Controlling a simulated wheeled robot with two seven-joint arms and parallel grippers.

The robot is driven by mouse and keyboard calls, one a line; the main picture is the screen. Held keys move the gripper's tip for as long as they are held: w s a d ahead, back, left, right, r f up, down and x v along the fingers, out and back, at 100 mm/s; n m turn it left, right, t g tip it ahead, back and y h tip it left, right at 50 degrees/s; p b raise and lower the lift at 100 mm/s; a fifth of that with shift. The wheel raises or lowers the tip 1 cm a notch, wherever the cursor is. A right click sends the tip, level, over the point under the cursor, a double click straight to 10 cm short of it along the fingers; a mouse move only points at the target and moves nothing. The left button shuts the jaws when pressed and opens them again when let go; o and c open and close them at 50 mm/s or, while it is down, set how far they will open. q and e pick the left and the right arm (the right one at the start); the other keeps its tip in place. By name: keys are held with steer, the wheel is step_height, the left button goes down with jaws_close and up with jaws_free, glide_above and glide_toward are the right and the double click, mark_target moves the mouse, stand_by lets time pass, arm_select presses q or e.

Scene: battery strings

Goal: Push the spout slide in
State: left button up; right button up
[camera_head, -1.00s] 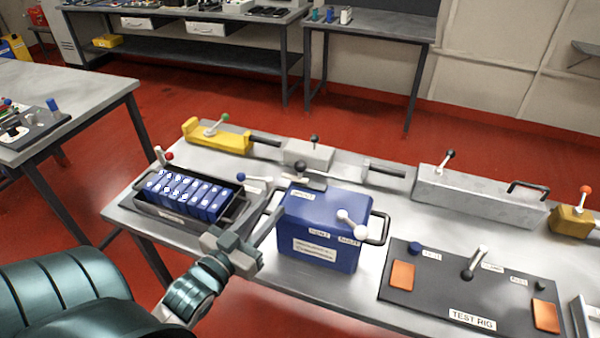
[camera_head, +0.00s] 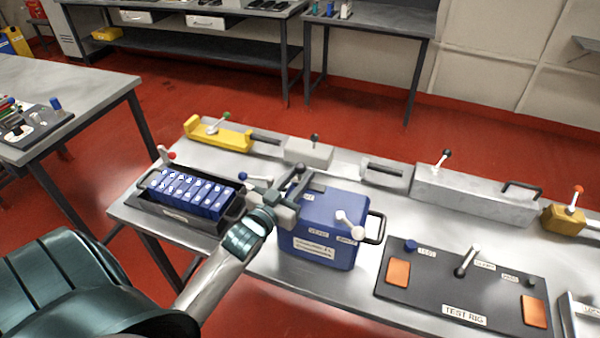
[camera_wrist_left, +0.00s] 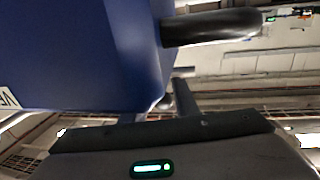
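A blue box (camera_head: 325,245) with white labels and a white-knobbed lever (camera_head: 350,226) stands upright on the bench. In the head view my left gripper (camera_head: 297,185) is over the box's left rear part, close to a dark ball-ended lever. It hides much of the small dark plate there, and I cannot tell whether it touches. The finger gap is too unclear to read. In the left wrist view the blue box (camera_wrist_left: 85,50) fills the upper left, with a dark rounded bar (camera_wrist_left: 212,27) beside it. I cannot clearly pick out the spout slide. My right gripper is not seen.
A black tray of blue cells (camera_head: 190,190) sits left of the box. A dark test rig panel (camera_head: 440,290) lies to the right. A yellow fixture (camera_head: 222,138), a grey block (camera_head: 310,152) and a long grey housing (camera_head: 470,195) line the bench's back edge.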

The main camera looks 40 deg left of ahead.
arm_select(q)
steer(key=shift+w, duration=0.25)
steer(key=shift+c, duration=0.7)
jaws_close()
stand_by(0.6)
